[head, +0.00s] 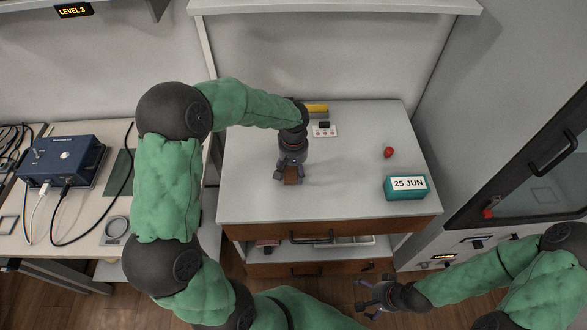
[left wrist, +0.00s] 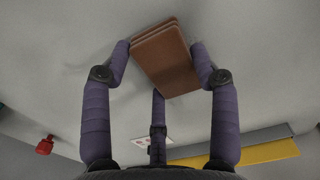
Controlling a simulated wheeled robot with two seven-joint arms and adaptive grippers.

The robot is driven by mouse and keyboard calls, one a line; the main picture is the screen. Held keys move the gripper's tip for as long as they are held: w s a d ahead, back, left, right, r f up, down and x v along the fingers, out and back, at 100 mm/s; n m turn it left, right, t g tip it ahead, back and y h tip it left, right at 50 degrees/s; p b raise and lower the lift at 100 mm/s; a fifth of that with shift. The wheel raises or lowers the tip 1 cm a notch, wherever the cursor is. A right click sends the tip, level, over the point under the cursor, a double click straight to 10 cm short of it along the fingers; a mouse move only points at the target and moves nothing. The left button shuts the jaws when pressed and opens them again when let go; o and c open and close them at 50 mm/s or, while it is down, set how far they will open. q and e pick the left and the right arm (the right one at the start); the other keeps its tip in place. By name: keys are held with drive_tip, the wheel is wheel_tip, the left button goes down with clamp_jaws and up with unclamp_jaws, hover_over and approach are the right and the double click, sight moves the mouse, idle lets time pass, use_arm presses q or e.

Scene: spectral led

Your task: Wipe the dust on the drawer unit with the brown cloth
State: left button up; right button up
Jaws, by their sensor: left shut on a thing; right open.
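The drawer unit (head: 340,190) has a light grey top and brown drawer fronts. My left gripper (head: 290,174) is over the middle of its top, pointing down, shut on the folded brown cloth (head: 291,177). In the left wrist view the cloth (left wrist: 165,58) sits between the purple fingers, at or close to the grey surface; I cannot tell whether it touches. Faint dark smudges of dust (left wrist: 75,68) show on the surface left of the fingers. My right gripper (head: 375,295) is open and empty, in front of the drawer unit and below its top.
A teal date block (head: 406,187) stands at the top's right front. A red object (head: 388,152) lies behind it. A yellow item (head: 316,108) and a small white card (head: 324,131) are at the back. A blue box (head: 62,160) with cables is on the left table.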

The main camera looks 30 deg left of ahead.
use_arm(q)
drive_tip(key=shift+f, duration=0.3)
drive_tip(key=shift+a, duration=0.1)
drive_tip(key=shift+s+a+f, duration=0.1)
drive_tip(key=shift+s+a, duration=0.45)
drive_tip(key=shift+a, duration=0.25)
drive_tip(key=shift+s+a+f, duration=0.1)
drive_tip(key=shift+s+a, duration=0.15)
drive_tip(key=shift+s, duration=0.05)
drive_tip(key=shift+s, duration=0.15)
idle(0.9)
drive_tip(key=shift+w+d+r, duration=0.2)
drive_tip(key=shift+w+d, duration=0.55)
drive_tip(key=shift+d, duration=0.2)
drive_tip(key=shift+w+d+r, duration=0.2)
drive_tip(key=shift+w+d, duration=0.5)
drive_tip(key=shift+d, duration=0.2)
